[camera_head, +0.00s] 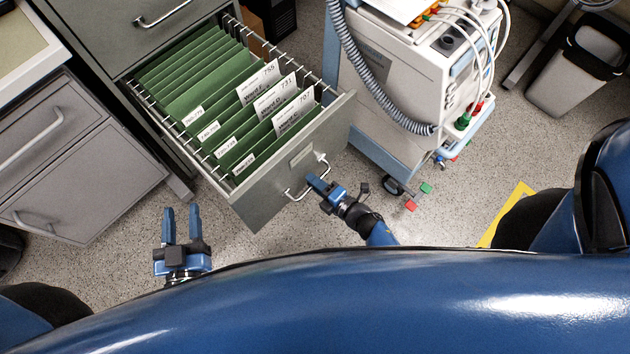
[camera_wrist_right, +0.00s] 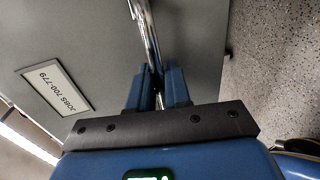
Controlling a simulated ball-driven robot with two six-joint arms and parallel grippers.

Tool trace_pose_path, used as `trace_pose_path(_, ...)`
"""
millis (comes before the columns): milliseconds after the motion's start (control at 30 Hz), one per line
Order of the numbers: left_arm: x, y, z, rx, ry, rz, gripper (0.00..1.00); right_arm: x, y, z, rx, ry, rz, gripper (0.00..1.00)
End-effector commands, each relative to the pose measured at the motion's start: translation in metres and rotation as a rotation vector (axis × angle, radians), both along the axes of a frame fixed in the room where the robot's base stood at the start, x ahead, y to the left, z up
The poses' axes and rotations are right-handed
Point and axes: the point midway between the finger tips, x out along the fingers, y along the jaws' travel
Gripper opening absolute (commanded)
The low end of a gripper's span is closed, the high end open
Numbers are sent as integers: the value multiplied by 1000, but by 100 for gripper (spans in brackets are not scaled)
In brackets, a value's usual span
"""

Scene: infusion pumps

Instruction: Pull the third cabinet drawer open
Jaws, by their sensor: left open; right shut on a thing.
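The cabinet drawer (camera_head: 275,185) is pulled far out and shows green hanging files (camera_head: 200,90) with white labels. Its metal handle (camera_head: 306,188) is on the front panel, and my right gripper (camera_head: 318,184) is at it. My left gripper (camera_head: 181,225) is open and empty above the floor, left of the drawer front. Which drawer this is by count cannot be told.
Another closed cabinet drawer (camera_head: 130,25) is above the open one. A grey side cabinet (camera_head: 70,160) stands at the left. A medical cart (camera_head: 420,75) with a hose and cables stands close right of the drawer. A bin (camera_head: 575,75) is at the far right. Speckled floor lies in front.

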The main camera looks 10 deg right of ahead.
Motion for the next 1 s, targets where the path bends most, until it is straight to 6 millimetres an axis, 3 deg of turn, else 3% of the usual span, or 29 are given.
trace_pose_path(167, 0, 0, 0, 0, 0, 0, 43, -2, 0, -2, -1, 4, 1, 0)
trace_pose_path(200, 0, 0, 0, 0, 0, 0, 43, -2, 0, -2, -1, 4, 1, 21)
trace_pose_path(267, 0, 0, 0, 0, 0, 0, 43, -2, 0, -2, -1, 4, 1, 30)
trace_pose_path(667, 0, 0, 3, 0, 0, 0, 43, -3, -2, 1, -1, 1, 0, 30)
trace_pose_path(1000, 0, 0, 26, 0, 0, 0, 43, -35, -27, 11, -1, 4, -6, 30)
